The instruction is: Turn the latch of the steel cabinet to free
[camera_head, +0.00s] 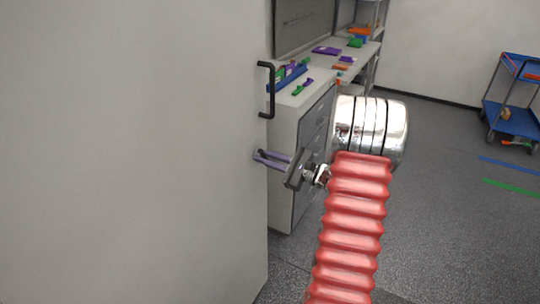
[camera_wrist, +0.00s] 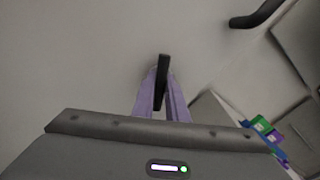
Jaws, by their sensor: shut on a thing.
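The steel cabinet (camera_head: 130,150) fills the left of the head view as a plain pale grey face; it also fills the upper left of the wrist view (camera_wrist: 70,60). My gripper (camera_head: 262,156) reaches its right edge with purple fingers. In the wrist view my gripper (camera_wrist: 161,82) is shut on the dark, narrow latch (camera_wrist: 163,66), which stands between the fingers, roughly upright in that picture. In the head view the latch is mostly hidden by the fingers.
A black bar handle (camera_head: 262,90) sits on the cabinet edge above the latch. Behind stands a workbench (camera_head: 285,125) with drawers and several coloured parts. A blue cart (camera_head: 512,115) is at the far right.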

